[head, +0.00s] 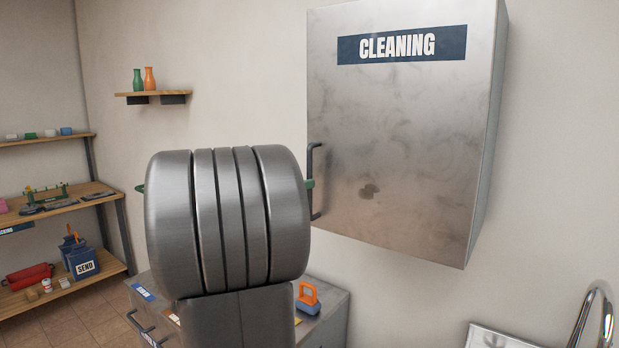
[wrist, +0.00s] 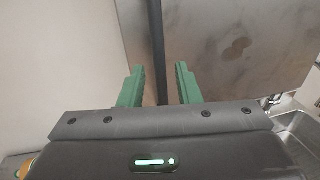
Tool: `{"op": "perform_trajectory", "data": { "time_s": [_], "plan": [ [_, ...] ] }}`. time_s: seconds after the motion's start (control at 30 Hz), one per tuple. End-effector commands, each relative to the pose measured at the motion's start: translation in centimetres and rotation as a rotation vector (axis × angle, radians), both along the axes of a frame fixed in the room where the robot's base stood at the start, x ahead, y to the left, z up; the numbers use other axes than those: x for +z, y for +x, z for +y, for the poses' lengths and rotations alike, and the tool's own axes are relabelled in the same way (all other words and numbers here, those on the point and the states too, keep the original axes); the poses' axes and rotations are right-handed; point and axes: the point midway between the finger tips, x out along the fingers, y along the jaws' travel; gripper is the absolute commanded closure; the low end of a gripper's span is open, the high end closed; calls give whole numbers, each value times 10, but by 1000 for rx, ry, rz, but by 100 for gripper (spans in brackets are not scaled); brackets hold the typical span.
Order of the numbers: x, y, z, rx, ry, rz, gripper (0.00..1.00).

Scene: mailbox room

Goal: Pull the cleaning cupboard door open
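The cleaning cupboard door (head: 400,140) is a scuffed grey metal panel with a blue "CLEANING" label, on the wall at the right in the head view. It looks shut. Its dark vertical bar handle (head: 313,160) is at the door's left edge. In the wrist view the handle (wrist: 157,45) runs down between the green fingers of my gripper (wrist: 159,82). The fingers are apart, with a gap on each side of the bar. In the head view my arm hides most of the gripper; only bits of green finger show at its sides.
A grey drawer cabinet (head: 335,320) stands below, with an orange and blue object (head: 308,299) on top. A sink (head: 490,338) and curved tap (head: 598,300) are at lower right. A small wall shelf (head: 153,95) holds two bottles. Shelving (head: 90,195) with boxes stands at far left.

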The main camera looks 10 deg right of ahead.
Motion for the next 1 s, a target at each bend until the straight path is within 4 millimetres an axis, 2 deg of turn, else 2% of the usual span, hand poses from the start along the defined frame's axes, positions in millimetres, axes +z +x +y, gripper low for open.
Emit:
{"op": "perform_trajectory", "data": {
  "time_s": [0.1,0.23,0.63,0.67,0.8,1.0],
  "plan": [
    [1,10,-16,-2,-1,1,70],
    [0,17,-26,-1,0,2,70],
    [0,21,-32,0,0,0,70],
    [0,21,-32,0,0,0,74],
    [0,21,-32,0,0,0,100],
    [0,21,-31,0,0,0,100]
  ]
}}
